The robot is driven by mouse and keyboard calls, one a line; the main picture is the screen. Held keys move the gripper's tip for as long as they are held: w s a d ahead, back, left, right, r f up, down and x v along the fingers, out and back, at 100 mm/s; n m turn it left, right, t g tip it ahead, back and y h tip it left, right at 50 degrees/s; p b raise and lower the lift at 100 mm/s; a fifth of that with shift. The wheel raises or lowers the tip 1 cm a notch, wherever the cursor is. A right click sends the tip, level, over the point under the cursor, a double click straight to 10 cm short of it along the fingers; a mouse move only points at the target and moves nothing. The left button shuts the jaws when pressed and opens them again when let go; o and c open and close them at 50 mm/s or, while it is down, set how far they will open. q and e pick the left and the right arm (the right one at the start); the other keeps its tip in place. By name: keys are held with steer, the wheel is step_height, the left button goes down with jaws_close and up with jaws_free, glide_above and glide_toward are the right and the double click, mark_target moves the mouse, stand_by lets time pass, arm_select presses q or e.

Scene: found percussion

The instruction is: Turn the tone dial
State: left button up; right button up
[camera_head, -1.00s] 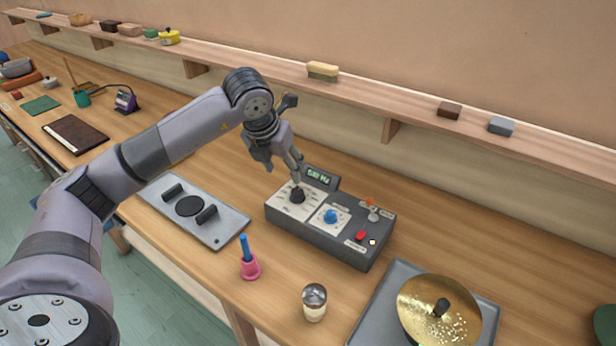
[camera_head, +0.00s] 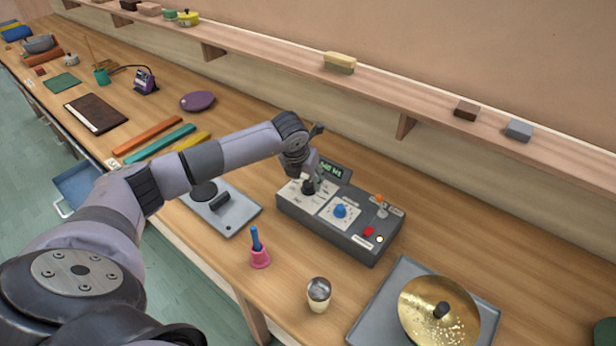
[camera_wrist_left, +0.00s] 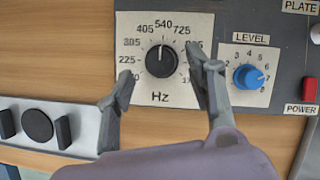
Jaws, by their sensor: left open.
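The tone dial is a black knob on a white Hz scale at the left end of a grey control box (camera_head: 345,232). It shows in the head view (camera_head: 308,188) and in the wrist view (camera_wrist_left: 161,61), its white pointer line towards 540. My left gripper (camera_wrist_left: 162,72) is open, with one finger on each side of the knob; gaps show between knob and fingers. In the head view my left gripper (camera_head: 306,176) is right at the dial and partly covers it. The small green display (camera_head: 331,170) seems to read 540 Hz. My right gripper is not in view.
The blue level knob (camera_wrist_left: 249,76) is just right of my right-hand finger. A red power switch (camera_head: 369,231) is further right. A grey plate with black fittings (camera_head: 239,213), a pink bell with blue handle (camera_head: 259,258), a metal-topped shaker (camera_head: 318,294) and a cymbal (camera_head: 438,308) stand around the box.

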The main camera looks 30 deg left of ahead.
mark_target(308, 184)
arm_select(q)
steer(key=shift+x, duration=1.05)
steer(key=shift+w+f, duration=0.2)
steer(key=shift+f, duration=0.35)
steer(key=c, duration=1.1)
steer(key=shift+a+f+m+b, duration=0.1)
steer(key=shift+f+m+b, duration=0.1)
steer(key=shift+m+b, duration=0.25)
steer(key=shift+c, duration=0.2)
steer(key=m+h+b, duration=0.1)
steer(key=m+b, duration=0.1)
steer(key=b, duration=0.1)
steer(key=shift+a+m, duration=0.1)
steer(key=shift+m, duration=0.15)
steer(key=shift+r+m+h+b, duration=0.15)
steer(key=shift+m+h+b, duration=0.45)
steer(key=shift+m+b, duration=0.8)
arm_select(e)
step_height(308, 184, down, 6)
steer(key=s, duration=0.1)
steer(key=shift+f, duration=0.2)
